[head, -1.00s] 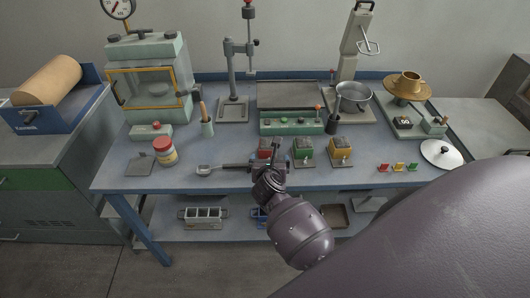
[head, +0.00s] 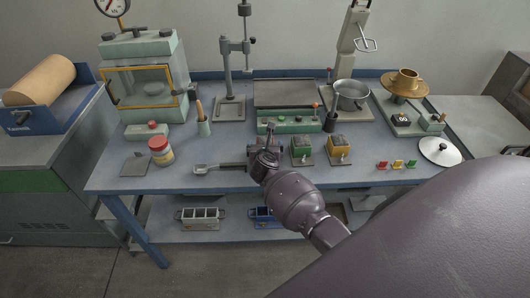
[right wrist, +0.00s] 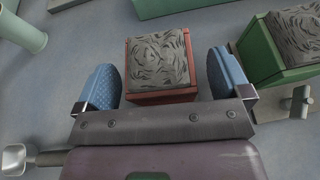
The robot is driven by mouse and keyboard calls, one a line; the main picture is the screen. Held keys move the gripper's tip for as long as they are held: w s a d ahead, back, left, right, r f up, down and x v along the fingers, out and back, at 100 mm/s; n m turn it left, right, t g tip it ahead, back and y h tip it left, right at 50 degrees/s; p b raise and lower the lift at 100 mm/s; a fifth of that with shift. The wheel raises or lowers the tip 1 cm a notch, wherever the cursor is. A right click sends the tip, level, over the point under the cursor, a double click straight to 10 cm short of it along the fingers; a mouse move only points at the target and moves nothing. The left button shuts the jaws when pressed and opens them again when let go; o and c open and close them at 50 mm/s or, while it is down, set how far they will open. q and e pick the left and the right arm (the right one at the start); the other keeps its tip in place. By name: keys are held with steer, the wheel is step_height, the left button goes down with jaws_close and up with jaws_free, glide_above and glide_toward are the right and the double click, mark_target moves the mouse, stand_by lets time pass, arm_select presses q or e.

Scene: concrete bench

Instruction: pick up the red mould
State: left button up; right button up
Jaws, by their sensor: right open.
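The red mould (right wrist: 160,97) is a small red block with a grey marbled top, seen in the right wrist view. My right gripper (right wrist: 162,66) is open, with one blue finger pad on each side of the mould. The mould reaches in between the pads, with a small gap at the right; I cannot tell if the left pad touches it. In the head view my right gripper (head: 264,140) hides the red mould. A green mould (head: 301,150) and a yellow mould (head: 339,149) stand to its right. My left gripper is not in view.
A metal scoop (head: 205,168) lies left of my gripper. A green control box (head: 285,123) stands just behind it. Small coloured pieces (head: 397,164) lie to the right. The bench front between these is mostly clear.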

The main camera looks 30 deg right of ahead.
steer(key=shift+c, duration=0.2)
steer(key=c, duration=1.4)
steer(key=shift+w+r, duration=0.1)
steer(key=shift+c, duration=0.4)
